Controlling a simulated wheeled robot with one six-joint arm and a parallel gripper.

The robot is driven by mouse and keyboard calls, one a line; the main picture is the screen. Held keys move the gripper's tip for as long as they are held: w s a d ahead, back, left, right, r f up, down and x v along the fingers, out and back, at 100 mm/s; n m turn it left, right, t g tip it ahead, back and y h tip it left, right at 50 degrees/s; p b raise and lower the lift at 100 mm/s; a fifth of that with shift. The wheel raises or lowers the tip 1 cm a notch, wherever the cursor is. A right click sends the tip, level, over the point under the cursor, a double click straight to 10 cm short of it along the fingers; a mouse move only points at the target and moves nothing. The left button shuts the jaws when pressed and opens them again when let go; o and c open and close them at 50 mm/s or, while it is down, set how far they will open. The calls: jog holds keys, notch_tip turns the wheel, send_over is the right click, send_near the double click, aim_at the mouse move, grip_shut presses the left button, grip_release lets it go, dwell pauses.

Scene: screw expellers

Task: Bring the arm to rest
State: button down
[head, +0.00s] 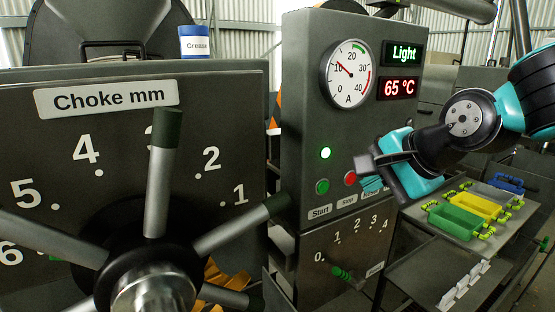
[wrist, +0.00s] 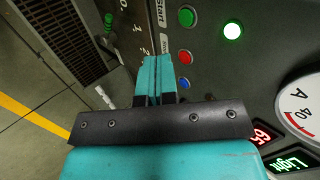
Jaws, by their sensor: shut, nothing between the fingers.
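My gripper (head: 371,184) is shut and empty, in front of the right side of the grey control panel (head: 300,120) in the head view. Its teal fingers lie together in the wrist view (wrist: 156,70), close to the panel's buttons; I cannot tell whether they touch it. The red Stop button (head: 350,178) shows just left of the fingers in the head view. The green Start button (head: 322,186) is further left. A blue button (wrist: 184,85) shows beside the fingers in the wrist view, and the gripper hides part of the panel's lower right.
The lit green lamp (head: 326,153), ammeter (head: 348,73) and displays reading Light and 65 °C are on the panel. A green lever (head: 342,273) sits below. The choke handwheel (head: 150,265) stands left. Green (head: 455,221), yellow (head: 478,206) and blue (head: 507,183) trays lie right.

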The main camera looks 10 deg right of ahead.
jog(key=s+a+f+n+g+b, duration=0.1)
jog(key=s+a+f+n+g, duration=0.2)
jog(key=s+n, duration=0.6)
jog(key=s+a+f+n+g+b, duration=0.2)
jog(key=s+f+n+g, duration=0.3)
jog(key=s+n, duration=0.5)
jog(key=shift+a+f+n, duration=0.3)
jog(key=shift+a+f, duration=0.35)
jog(key=shift+a, duration=0.2)
